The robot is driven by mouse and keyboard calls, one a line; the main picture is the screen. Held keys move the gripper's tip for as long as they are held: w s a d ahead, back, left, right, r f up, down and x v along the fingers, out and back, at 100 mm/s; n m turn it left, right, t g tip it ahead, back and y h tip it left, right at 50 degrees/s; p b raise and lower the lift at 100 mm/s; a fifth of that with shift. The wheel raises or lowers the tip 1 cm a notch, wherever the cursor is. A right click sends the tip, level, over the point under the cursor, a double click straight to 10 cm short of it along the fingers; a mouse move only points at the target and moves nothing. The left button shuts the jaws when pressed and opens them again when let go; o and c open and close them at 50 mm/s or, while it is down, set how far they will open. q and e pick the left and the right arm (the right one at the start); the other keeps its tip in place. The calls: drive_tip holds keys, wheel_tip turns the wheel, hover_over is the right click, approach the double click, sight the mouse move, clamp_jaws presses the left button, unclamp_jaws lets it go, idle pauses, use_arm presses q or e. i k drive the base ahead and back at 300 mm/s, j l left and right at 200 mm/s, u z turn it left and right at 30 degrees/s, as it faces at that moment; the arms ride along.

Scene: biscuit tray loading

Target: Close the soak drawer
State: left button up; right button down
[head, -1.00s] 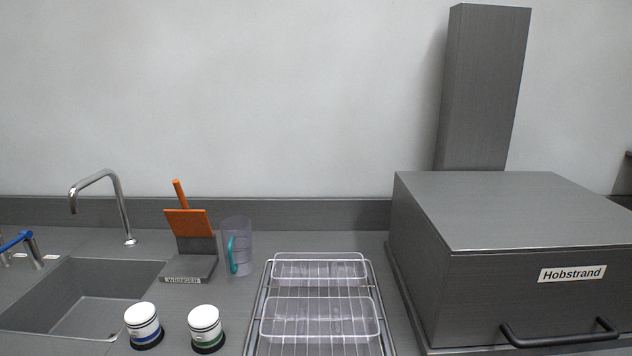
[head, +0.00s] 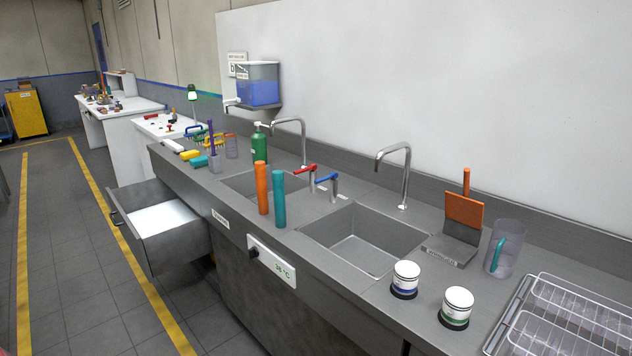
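The soak drawer (head: 180,248) is a grey box pulled out from the front of the sink counter, at the left of the head view. It stands open over the floor, and a pale, bright surface shows inside it. Its dark bar handle (head: 119,219) is on the front panel, facing left. Neither of my grippers shows in the head view, so I cannot see whether they are open or shut.
The counter (head: 345,285) holds two sinks, an orange cylinder (head: 262,187), a teal cylinder (head: 279,198) and two white jars. A temperature panel (head: 270,262) is on its front. Tiled floor (head: 75,280) with yellow lines lies clear left of the drawer.

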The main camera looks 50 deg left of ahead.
sight(164, 233)
drive_tip(key=k+j+u, duration=0.1)
drive_tip(key=k+j, duration=0.65)
drive_tip(key=k, duration=0.15)
drive_tip(key=j+u, duration=0.15)
drive_tip(key=j, duration=1.55)
drive_tip(key=i+j, duration=0.2)
drive_tip(key=j, duration=0.2)
drive_tip(key=i+j+u, duration=0.1)
drive_tip(key=j, duration=0.25)
drive_tip(key=i+j, duration=0.25)
drive_tip(key=j, duration=0.15)
drive_tip(key=i+l, duration=0.35)
drive_tip(key=i, duration=0.15)
drive_tip(key=i+l+u, duration=0.15)
drive_tip(key=i+l, duration=0.15)
drive_tip(key=i, duration=0.15)
drive_tip(key=l+u, duration=0.2)
drive_tip(key=k+u, duration=0.1)
drive_tip(key=u, duration=0.35)
drive_tip(key=j+u, duration=0.15)
drive_tip(key=u, duration=0.3)
drive_tip(key=k+j+u, duration=0.1)
drive_tip(key=u, duration=0.35)
drive_tip(key=j+u, duration=0.2)
drive_tip(key=u, duration=0.25)
drive_tip(key=i+j, duration=0.15)
drive_tip(key=i, duration=0.35)
drive_tip(key=i+j+z, duration=0.1)
drive_tip(key=i, duration=0.4)
